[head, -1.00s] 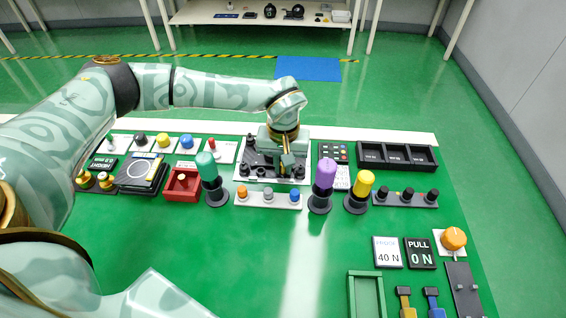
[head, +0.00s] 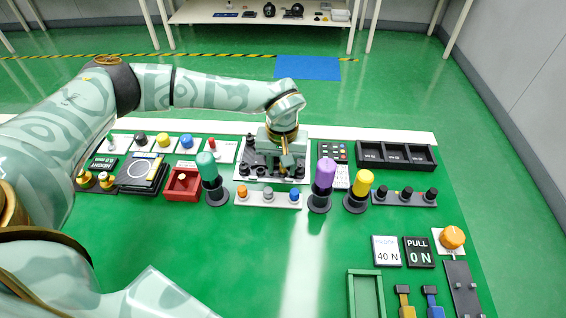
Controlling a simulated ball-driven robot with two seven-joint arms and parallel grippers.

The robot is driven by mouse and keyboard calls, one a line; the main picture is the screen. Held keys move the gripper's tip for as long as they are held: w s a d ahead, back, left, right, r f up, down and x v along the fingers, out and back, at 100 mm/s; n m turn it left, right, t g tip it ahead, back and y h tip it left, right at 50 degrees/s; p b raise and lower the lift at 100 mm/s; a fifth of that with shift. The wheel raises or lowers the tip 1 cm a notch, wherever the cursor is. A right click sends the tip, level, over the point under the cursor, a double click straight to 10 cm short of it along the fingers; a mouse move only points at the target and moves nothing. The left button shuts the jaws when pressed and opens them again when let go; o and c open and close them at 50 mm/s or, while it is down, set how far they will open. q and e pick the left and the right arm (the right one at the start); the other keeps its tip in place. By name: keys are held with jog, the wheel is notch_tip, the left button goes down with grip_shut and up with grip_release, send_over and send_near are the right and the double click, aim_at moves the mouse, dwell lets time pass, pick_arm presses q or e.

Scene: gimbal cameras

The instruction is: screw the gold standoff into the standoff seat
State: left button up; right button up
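My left gripper (head: 287,168) points down over a pale plate (head: 243,178) with several dark fittings, at the middle of the bench. A small gold-brown piece shows at its fingertips; I cannot tell whether it is the gold standoff or part of a finger. The gripper hides the spot under it, so the standoff seat cannot be made out, nor whether the fingers are open or shut. My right gripper is not in view.
A teal-topped post (head: 208,170), a purple-topped post (head: 324,176) and a yellow-topped post (head: 361,185) stand in front of the plate. A red box (head: 182,192) is left, a black three-part tray (head: 396,166) right. The green front middle is clear.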

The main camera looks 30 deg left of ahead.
pick_arm(q)
jog(key=shift+w, duration=0.15)
notch_tip(320, 180, up, 16)
jog(key=p, duration=0.5)
jog(key=shift+r, duration=0.15)
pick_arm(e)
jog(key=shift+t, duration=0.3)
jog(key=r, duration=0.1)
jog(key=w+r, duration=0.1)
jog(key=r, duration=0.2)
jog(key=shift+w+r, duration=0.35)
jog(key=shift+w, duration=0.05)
